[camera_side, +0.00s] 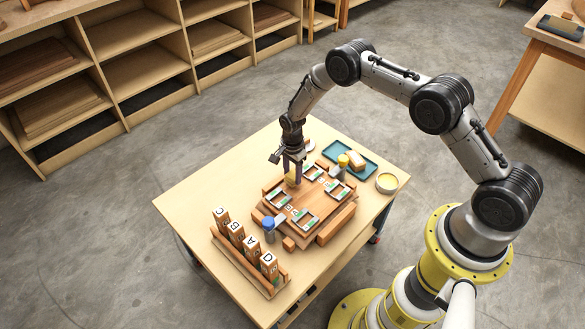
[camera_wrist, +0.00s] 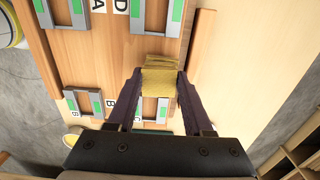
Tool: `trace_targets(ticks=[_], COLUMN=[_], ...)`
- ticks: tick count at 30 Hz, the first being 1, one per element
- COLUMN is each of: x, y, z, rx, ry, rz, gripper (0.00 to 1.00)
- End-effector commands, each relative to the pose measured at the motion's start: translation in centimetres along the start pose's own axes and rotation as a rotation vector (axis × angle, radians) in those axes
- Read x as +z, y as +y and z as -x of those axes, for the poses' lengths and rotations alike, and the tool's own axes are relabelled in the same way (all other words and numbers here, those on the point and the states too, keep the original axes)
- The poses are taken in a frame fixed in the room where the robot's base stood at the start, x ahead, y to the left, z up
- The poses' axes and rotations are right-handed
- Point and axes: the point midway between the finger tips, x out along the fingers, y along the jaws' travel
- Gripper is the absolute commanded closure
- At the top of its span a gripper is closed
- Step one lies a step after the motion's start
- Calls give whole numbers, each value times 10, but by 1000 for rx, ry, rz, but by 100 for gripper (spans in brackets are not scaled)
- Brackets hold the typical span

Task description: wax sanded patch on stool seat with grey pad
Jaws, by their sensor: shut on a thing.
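My gripper (camera_side: 293,166) is shut on a yellow block (camera_side: 292,180), held at the far left edge of a wooden board (camera_side: 301,201) on the table. In the wrist view the dark fingers of my gripper (camera_wrist: 159,80) flank the yellow block (camera_wrist: 160,82), which lies over or just above the wood; I cannot tell if it touches. The board carries several grey U-shaped frames with green strips (camera_side: 279,201) and letter labels. I see no grey pad, and no stool seat or sanded patch that I can make out.
A teal tray (camera_side: 372,173) holds a tan block (camera_side: 357,160); a yellow-topped bottle (camera_side: 342,161) is near it. A round tub (camera_side: 387,182) stands at the right. A blue-capped bottle (camera_side: 268,226) and a rack of lettered blocks (camera_side: 246,252) are in front. The table's left side is clear.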

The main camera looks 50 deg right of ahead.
Motion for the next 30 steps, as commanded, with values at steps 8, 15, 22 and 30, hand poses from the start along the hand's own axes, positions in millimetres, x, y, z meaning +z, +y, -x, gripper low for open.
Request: trace_targets(ticks=[8, 15, 22, 30], x=[0, 0, 0, 0], y=[15, 37, 58, 83], z=[-18, -17, -17, -17], rx=[2, 3, 3, 4], ry=[0, 0, 0, 0], rz=[0, 0, 0, 0], gripper=[100, 100, 100, 100])
